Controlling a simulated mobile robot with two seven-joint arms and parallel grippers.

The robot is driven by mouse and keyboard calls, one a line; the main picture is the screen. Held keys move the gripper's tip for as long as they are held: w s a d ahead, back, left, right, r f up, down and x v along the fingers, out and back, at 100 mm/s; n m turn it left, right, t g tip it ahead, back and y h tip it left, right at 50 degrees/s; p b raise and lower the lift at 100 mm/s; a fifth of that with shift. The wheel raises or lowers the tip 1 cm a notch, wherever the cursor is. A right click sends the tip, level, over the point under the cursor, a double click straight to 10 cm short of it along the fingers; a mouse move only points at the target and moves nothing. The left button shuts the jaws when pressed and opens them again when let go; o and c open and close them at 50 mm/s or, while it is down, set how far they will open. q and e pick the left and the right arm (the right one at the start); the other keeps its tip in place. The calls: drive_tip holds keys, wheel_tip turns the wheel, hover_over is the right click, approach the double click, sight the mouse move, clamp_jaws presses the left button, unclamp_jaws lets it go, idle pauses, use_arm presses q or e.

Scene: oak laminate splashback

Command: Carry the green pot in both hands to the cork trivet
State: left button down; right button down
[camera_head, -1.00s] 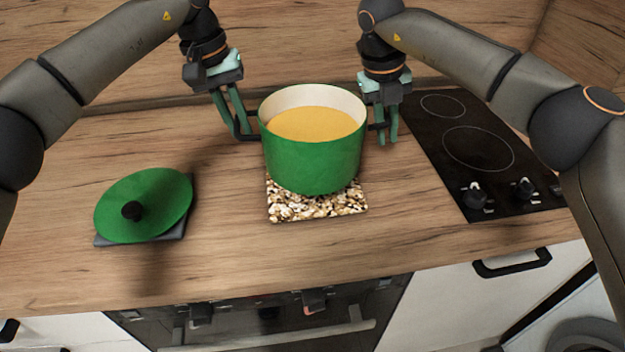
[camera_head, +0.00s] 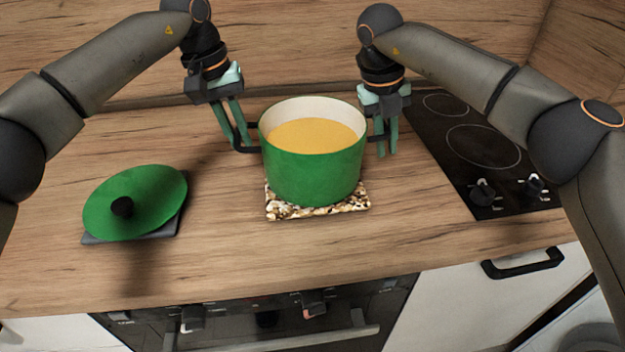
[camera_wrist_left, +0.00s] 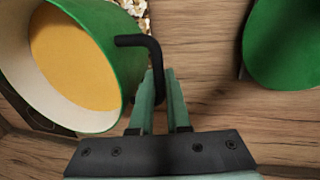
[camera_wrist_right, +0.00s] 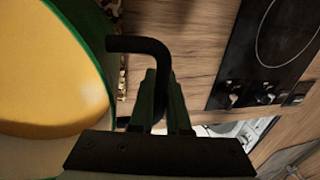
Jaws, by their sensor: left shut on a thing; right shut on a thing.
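The green pot (camera_head: 312,178) is upright, with yellow-orange contents (camera_head: 312,136) and dark side handles. It is over the cork trivet (camera_head: 318,212), a speckled square whose front part shows; I cannot tell whether the pot touches it. My left gripper (camera_head: 241,143) is shut on the pot's left handle (camera_wrist_left: 150,50). My right gripper (camera_head: 385,150) is shut on the other handle (camera_wrist_right: 145,45). The pot also shows in the left wrist view (camera_wrist_left: 115,40) and at the left of the right wrist view (camera_wrist_right: 95,30).
A green lid (camera_head: 140,200) with a black knob lies on a dark square pad (camera_head: 165,230) at the left. A black hob (camera_head: 475,150) with knobs is at the right. An oven front (camera_head: 270,325) is below the counter's front edge. Wooden counter (camera_head: 220,245) in front is clear.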

use_arm(q)
drive_tip(key=c, duration=1.3)
unclamp_jaws()
drive_tip(key=shift+f, duration=0.15)
use_arm(e)
drive_tip(key=c, duration=1.3)
unclamp_jaws()
drive_tip(key=shift+f, duration=0.1)
use_arm(q)
drive_tip(key=o, duration=0.3)
drive_tip(key=shift+s, duration=0.15)
use_arm(e)
drive_tip(key=o, duration=0.3)
drive_tip(key=shift+s, duration=0.15)
use_arm(q)
drive_tip(key=shift+o, duration=0.6)
use_arm(e)
drive_tip(key=shift+o, duration=0.6)
drive_tip(key=shift+r, duration=0.25)
use_arm(q)
wheel_tip(320, 180, up, 12)
drive_tip(key=a, duration=0.2)
drive_tip(key=shift+a, duration=0.2)
use_arm(e)
wheel_tip(320, 180, up, 12)
drive_tip(key=a, duration=0.2)
drive_tip(key=shift+a+f, duration=0.2)
drive_tip(key=shift+f, duration=0.05)
